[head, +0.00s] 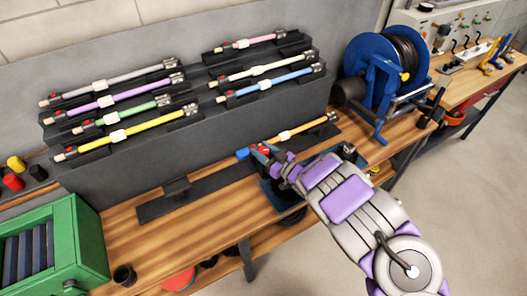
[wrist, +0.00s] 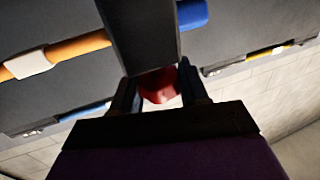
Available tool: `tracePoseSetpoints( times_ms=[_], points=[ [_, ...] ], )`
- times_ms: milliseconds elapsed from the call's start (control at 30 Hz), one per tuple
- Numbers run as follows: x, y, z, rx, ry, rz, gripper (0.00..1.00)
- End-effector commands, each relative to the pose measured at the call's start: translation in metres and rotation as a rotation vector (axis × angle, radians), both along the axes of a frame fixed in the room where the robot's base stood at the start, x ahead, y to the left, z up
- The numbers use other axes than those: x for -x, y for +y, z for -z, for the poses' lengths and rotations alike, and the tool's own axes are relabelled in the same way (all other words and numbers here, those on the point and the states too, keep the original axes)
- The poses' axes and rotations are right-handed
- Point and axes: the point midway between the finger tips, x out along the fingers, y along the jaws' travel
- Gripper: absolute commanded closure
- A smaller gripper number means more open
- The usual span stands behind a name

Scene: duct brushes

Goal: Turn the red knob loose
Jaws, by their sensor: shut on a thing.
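The red knob (wrist: 158,86) shows in the wrist view between the two dark fingers of my gripper (wrist: 157,82), which is shut on it. The fingers cover its sides. In the head view the red knob (head: 265,148) is a small red patch at my gripper (head: 262,152), largely hidden. A dark grey block (wrist: 140,38) stands right beyond the knob in the wrist view. An orange rod (head: 301,129) with a pale collar lies along the bench stand, and a blue end piece (head: 243,153) shows on the other side of my gripper.
Several coloured rods, such as a yellow one (head: 133,130) and a blue one (head: 265,85), rest on a dark stepped rack (head: 190,140) behind. A blue hose reel (head: 365,65) stands right of it. A green box (head: 75,240) is at the left.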

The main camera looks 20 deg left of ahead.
Motion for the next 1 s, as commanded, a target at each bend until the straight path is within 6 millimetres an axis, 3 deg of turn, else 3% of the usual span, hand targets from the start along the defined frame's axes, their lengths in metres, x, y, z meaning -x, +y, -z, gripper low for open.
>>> tracePoseSetpoints(
  times_ms=[33, 67, 267, 667, 1000],
  points=[
    [-0.003, 0.0, -0.006, -0.011, -0.009, 0.005, 0.86],
    [-0.003, 0.0, -0.006, -0.011, -0.01, 0.005, 0.53],
    [-0.002, 0.0, -0.006, -0.01, -0.009, 0.004, 0.34],
    [0.003, -0.011, -0.002, -0.002, -0.002, 0.003, 0.34],
    [0.03, -0.072, -0.003, -0.002, -0.002, 0.005, 0.34]
  ],
)
